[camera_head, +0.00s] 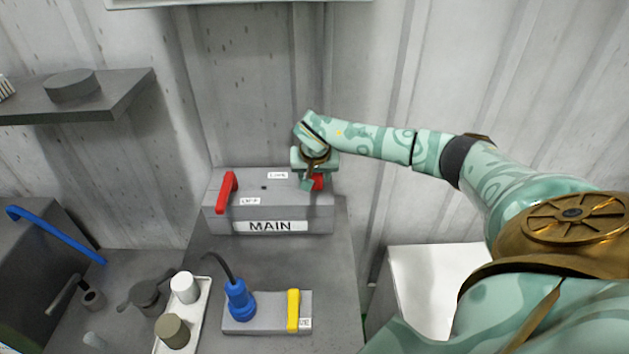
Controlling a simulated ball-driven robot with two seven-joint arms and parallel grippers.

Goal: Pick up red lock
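A small red thing (318,182), which looks like the red lock, shows at the right end of the top of the grey MAIN box (222,224). My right gripper (309,185) points down at it and partly hides it. The fingers are small and overlap the red thing, so I cannot tell if they are open or shut, or whether they touch it. A red lever (227,191) stands at the left of the box, beside the OFF label. My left gripper is not in view.
On the bench in front are a blue plug with a cable (239,299) and a yellow handle (293,310) on a grey block. A white tray (196,319) holds two knobs. A shelf (122,95) juts out at upper left. A white box (437,275) stands under my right arm.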

